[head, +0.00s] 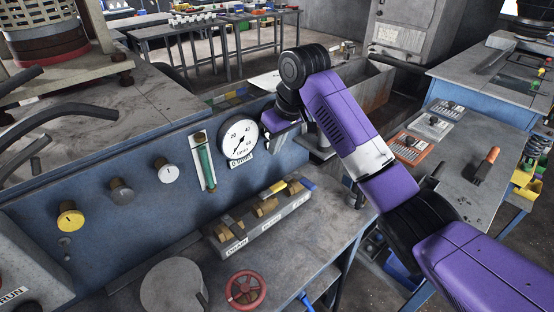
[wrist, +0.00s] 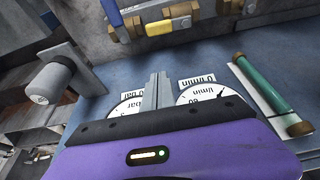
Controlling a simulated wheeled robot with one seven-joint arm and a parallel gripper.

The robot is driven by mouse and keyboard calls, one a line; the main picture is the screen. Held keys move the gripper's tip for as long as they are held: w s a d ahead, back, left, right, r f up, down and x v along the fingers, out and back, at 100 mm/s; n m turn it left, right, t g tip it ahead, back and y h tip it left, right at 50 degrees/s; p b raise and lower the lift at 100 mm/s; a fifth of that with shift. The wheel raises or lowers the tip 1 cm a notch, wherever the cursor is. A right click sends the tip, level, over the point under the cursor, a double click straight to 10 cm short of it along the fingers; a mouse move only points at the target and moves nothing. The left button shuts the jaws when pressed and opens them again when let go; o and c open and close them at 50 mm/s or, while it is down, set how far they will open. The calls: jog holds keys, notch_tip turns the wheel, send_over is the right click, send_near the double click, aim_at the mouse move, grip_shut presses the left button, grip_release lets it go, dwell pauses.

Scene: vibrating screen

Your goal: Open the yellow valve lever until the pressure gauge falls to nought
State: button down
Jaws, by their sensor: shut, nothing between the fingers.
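The yellow valve lever (head: 273,188) lies along the top of a grey valve block (head: 262,232) on the bench; it also shows at the top of the wrist view (wrist: 168,26). My gripper (wrist: 157,90) is shut and empty, its fingertips pointing at the panel between two gauges and apart from the lever. In the head view it is up by the panel, beyond the lever. The pressure gauge (wrist: 122,111), marked bar, is partly hidden behind my gripper in the wrist view and covered in the head view. Its needle cannot be read; its label seems to start with 0.
A flow gauge (head: 238,140) labelled 0 l/min and a green tube (head: 205,167) are on the blue panel. A blue lever (head: 302,183) sits beside the yellow one. A red handwheel (head: 246,290) and a grey cylinder (head: 172,288) stand at the front.

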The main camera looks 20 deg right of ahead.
aim_at(281, 181)
jog(key=shift+s+d+f+p, duration=0.15)
jog(key=shift+f+p, duration=0.4)
jog(key=shift+f, duration=1.85)
jog(key=shift+s+f+p, duration=0.25)
jog(key=shift+f+p, duration=0.3)
jog(key=shift+f, duration=1.85)
jog(key=shift+r, duration=0.1)
jog(key=shift+s+d+r+m+p, duration=0.15)
jog(key=shift+s+m+p, duration=0.35)
jog(key=shift+p, duration=0.65)
jog(key=shift+s+m+h+p, duration=0.3)
jog(key=shift+m+p, duration=0.2)
jog(key=shift+p, duration=0.2)
jog(key=shift+d+f, duration=0.15)
jog(key=shift+f, duration=0.1)
